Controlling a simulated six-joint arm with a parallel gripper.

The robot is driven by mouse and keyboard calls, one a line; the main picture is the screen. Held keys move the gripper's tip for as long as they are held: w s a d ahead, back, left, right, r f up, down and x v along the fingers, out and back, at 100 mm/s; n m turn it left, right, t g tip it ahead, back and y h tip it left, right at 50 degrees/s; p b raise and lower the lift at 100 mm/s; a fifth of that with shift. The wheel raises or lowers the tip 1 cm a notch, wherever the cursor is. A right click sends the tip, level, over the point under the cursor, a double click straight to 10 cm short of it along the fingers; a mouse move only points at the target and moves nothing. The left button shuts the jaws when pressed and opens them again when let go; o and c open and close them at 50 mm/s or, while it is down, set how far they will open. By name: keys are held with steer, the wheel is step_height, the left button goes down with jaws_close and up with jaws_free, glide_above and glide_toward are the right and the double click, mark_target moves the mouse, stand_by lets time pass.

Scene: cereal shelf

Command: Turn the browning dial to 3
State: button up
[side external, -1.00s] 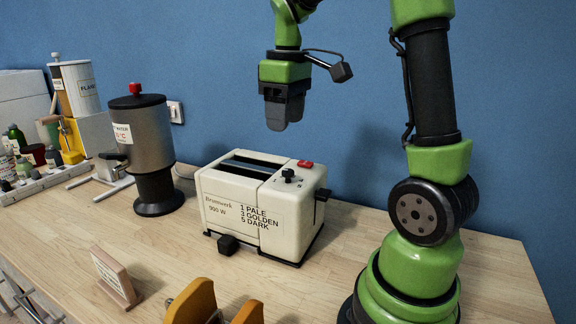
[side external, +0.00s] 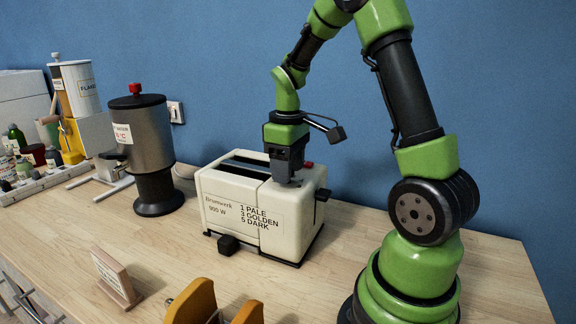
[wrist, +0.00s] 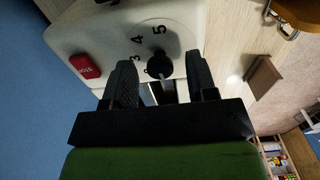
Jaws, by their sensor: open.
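The cream toaster (side external: 232,192) stands on the wooden counter, with a printed legend reading 1 pale, 3 golden, 5 dark. Its black browning dial (wrist: 160,66) shows in the wrist view, with the numbers 3, 4 and 5 printed around it. I cannot clearly tell which number the dial points to. My gripper (side external: 287,181) points down at the toaster's right end and hides the dial in the side view. In the wrist view my gripper (wrist: 159,60) is open, with one finger on each side of the dial; contact is not clear.
A red button (wrist: 85,66) is on the toaster top near the dial, and a black lever (side external: 322,195) sticks out at its right end. A metal water urn (side external: 148,138) stands left of the toaster. A small wooden sign (side external: 117,278) stands in front.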

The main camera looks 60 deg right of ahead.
steer(key=c, duration=0.9)
steer(key=shift+m, duration=0.4)
steer(key=m, duration=0.9)
steer(key=shift+r, duration=0.1)
steer(key=m, duration=0.5)
steer(key=shift+m, duration=2.5)
